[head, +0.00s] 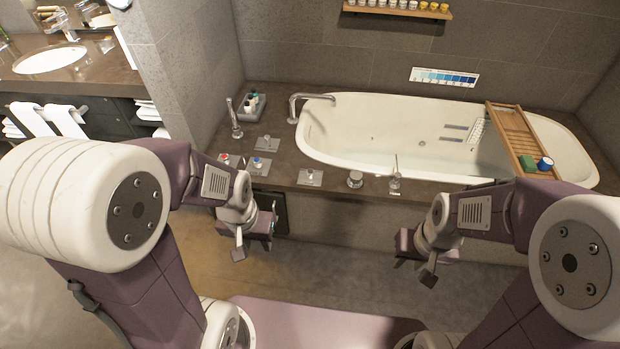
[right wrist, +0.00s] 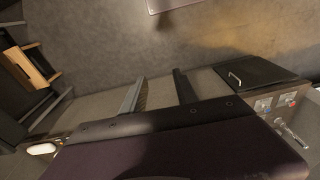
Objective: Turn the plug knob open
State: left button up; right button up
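Several controls sit along the tub's front deck. A round metal knob (head: 355,179) stands near the middle, and a plate with a small knob (head: 310,176) lies to its left. An upright lever fitting (head: 394,180) stands to its right. I cannot tell for certain which is the plug knob. My left gripper (head: 268,228) hangs in front of the deck, below the left controls, touching none of them; its fingers are not clear. My right gripper (head: 405,245) is below the deck edge, right of the round knob. In the right wrist view its fingers (right wrist: 158,82) are apart and empty.
The white bathtub (head: 350,150) lies behind the deck, with a curved spout (head: 305,106) at left. Plates with red and blue knobs (head: 258,163) are at the deck's left. A wooden tray (head: 512,135) spans the tub's right. Open floor lies in front.

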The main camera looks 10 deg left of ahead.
aim_at(310, 172)
jog(key=i+j+u, duration=0.25)
jog(key=i, duration=0.5)
jog(key=i+u, duration=0.3)
jog(key=i, duration=0.45)
